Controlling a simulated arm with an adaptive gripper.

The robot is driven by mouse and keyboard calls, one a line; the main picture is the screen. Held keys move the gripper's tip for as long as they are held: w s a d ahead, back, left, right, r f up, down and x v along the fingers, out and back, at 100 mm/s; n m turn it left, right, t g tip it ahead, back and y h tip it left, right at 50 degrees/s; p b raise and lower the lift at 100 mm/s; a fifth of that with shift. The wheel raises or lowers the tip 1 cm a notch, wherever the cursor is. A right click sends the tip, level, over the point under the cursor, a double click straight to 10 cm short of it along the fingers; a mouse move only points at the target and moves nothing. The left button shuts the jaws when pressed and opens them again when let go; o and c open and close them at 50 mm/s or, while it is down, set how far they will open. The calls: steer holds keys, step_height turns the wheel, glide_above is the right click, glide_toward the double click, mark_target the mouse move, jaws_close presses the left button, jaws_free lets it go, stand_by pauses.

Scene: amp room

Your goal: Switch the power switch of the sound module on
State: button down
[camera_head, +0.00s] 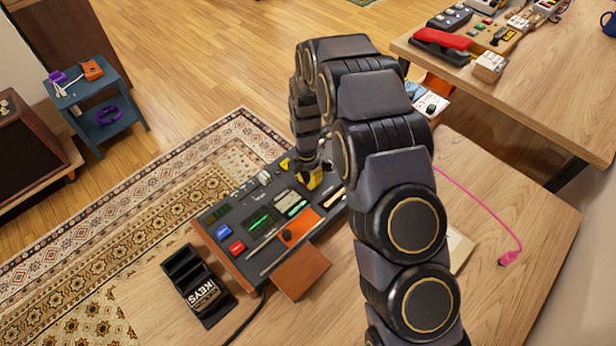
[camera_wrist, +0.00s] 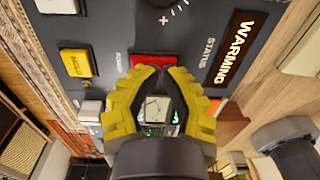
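The sound module (camera_head: 262,222) is a dark grey panel with buttons, sliders and a small green screen, lying on the wooden table. My gripper (camera_head: 312,178) is over its far right part, partly hidden by my arm. In the wrist view, my gripper (camera_wrist: 161,70) has yellow fingers with their tips together, and nothing shows held. A red-orange part (camera_wrist: 152,59) shows right at the fingertips, beside lettering that seems to read POWER; the fingers hide much of it. I cannot tell whether they touch it. A status display (camera_wrist: 236,47) reads WARMING.
A yellow button (camera_wrist: 76,63) and a knob (camera_wrist: 160,4) are near the fingertips. A black KEYS tray (camera_head: 186,268) stands left of the module. A pink cable (camera_head: 490,215) lies on the right. A second table (camera_head: 530,95) with devices is at the upper right.

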steer(key=shift+s+f, duration=0.1)
steer(key=shift+w+a+r, duration=0.2)
steer(key=shift+w+a, duration=0.3)
steer(key=shift+w, duration=0.05)
step_height(320, 180, up, 14)
steer(key=w+a, duration=0.1)
stand_by(0.6)
steer(key=shift+w+a, duration=0.1)
steer(key=shift+s+d+r+g+h, duration=0.15)
steer(key=shift+s+d+g+h, duration=0.15)
steer(key=shift+s+d+g, duration=0.15)
